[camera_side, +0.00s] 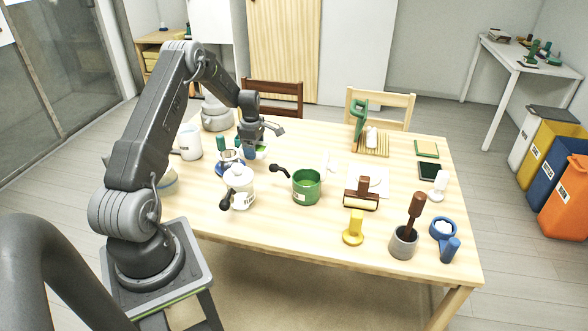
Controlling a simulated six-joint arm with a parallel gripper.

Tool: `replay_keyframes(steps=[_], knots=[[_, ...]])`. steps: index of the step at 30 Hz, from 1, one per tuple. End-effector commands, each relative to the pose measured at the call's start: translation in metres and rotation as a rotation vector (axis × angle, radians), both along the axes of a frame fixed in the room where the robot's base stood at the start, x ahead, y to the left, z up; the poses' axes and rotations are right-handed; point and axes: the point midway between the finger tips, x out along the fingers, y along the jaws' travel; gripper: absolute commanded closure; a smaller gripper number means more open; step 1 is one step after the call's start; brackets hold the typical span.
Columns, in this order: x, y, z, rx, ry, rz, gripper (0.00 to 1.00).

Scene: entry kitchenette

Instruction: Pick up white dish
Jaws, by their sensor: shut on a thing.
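My gripper (251,149) reaches down over the left rear part of the table, beside the white pot. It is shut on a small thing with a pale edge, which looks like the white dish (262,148). The fingers hide most of it, and its full shape is too small to make out. A blue saucer with a pale cup (229,157) is just left of the gripper. I cannot tell whether the held thing touches the table.
A white lidded pot (239,190) with a dark handle and a green pot (306,187) stand in front of the gripper. A white mug (190,142) and a pale kettle (215,117) are to the left. The wooden table (330,236) has free room at its front centre.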

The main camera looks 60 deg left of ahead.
Motion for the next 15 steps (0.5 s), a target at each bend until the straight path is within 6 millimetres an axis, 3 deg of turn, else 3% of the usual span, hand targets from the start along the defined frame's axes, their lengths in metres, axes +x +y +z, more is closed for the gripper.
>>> replay_keyframes(steps=[9, 15], knots=[[0.061, -0.031, -0.042, -0.001, 0.001, -0.006, 0.54], [0.09, -0.044, -0.061, 0.0, 0.0, -0.003, 0.54]])
